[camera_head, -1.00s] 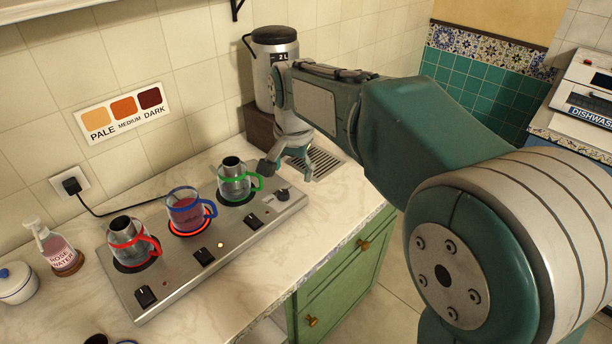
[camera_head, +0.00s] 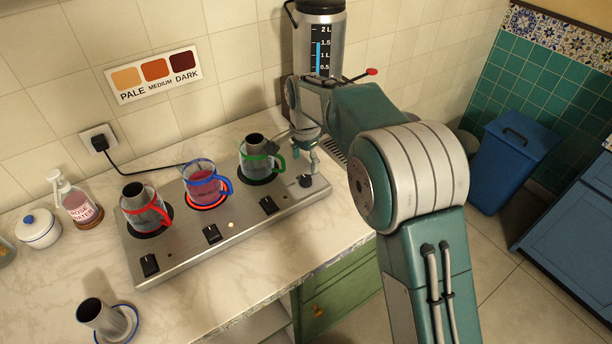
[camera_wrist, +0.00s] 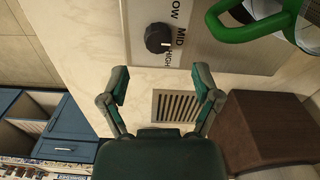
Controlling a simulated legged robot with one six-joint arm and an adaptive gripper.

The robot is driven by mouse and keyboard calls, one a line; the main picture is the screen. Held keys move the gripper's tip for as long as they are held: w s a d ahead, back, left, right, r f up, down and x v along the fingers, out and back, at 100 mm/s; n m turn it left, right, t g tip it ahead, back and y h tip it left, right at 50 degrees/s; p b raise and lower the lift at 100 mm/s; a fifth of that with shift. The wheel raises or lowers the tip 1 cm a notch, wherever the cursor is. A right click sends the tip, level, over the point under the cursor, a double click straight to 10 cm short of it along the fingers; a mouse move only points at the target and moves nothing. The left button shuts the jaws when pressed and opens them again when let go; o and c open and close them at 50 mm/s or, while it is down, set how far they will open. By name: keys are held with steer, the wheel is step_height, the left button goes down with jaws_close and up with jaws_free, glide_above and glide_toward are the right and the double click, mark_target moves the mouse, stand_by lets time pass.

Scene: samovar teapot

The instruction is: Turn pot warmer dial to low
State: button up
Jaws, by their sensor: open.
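The pot warmer (camera_head: 185,263) is a long metal panel on the marble counter. Its round black dial (camera_head: 305,181) is at the panel's right end. In the wrist view the dial (camera_wrist: 158,38) sits beside the labels LOW (partly cut off), MID and HIGH. Its small white mark faces the MID–HIGH side; the exact setting is hard to tell. My gripper (camera_wrist: 161,77) is open and empty, its fingers spread below the dial in the wrist view, apart from it. In the head view my gripper (camera_head: 306,158) is just behind the dial, pointing down.
Three glass pots stand on the warmer: red-handled (camera_head: 145,212), blue-handled (camera_head: 201,182) over a glowing ring, and green-handled (camera_head: 257,160), close to my gripper. Several black switches line the front. A metal urn (camera_head: 320,45) stands behind.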

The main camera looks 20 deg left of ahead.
mark_target(306, 178)
steer(key=f, duration=0.4)
steer(key=shift+d+f, duration=0.2)
steer(key=shift+f, duration=0.05)
steer(key=shift+a+f, duration=0.2)
steer(key=shift+f, duration=0.55)
steer(key=shift+d, duration=0.1)
jaws_close()
